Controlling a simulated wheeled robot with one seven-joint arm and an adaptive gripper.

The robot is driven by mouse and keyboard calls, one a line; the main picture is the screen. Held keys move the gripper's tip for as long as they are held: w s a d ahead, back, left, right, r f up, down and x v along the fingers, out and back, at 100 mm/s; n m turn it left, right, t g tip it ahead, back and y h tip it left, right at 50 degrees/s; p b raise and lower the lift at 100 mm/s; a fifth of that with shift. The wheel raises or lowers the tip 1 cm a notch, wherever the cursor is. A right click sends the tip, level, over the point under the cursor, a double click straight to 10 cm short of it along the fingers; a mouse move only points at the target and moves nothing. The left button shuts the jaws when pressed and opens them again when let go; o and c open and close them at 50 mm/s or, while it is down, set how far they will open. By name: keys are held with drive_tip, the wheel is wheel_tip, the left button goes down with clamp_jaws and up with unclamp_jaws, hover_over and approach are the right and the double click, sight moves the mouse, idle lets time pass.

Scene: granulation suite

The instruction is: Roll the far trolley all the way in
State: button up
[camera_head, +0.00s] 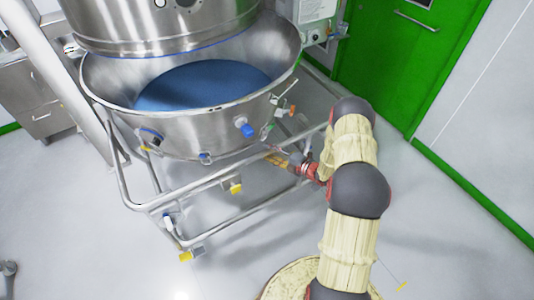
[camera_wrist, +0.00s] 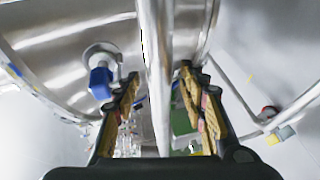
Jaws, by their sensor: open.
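The trolley is a steel bowl (camera_head: 190,128) with blue material (camera_head: 200,84) inside, on a tubular frame (camera_head: 205,180) with castors (camera_head: 235,187). It stands below a steel vessel (camera_head: 155,22), apparently partly under it. My gripper (camera_head: 280,160) is at the frame's right side in the head view, partly hidden by my arm. In the wrist view my gripper (camera_wrist: 158,78) is open, with a steel tube (camera_wrist: 155,30) running between its two fingers. I cannot tell whether the fingers touch it. The bowl (camera_wrist: 60,45) and a blue knob (camera_wrist: 101,82) show at the left.
A green door (camera_head: 400,60) and a wall (camera_head: 480,95) stand at the right. A steel cabinet (camera_head: 38,105) is at the left and a control box (camera_head: 318,12) is behind the bowl. The grey floor (camera_head: 230,255) in front of the trolley looks clear.

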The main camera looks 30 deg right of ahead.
drive_tip(key=shift+x, duration=1)
drive_tip(key=shift+c, duration=1.3)
drive_tip(key=c, duration=0.7)
clamp_jaws()
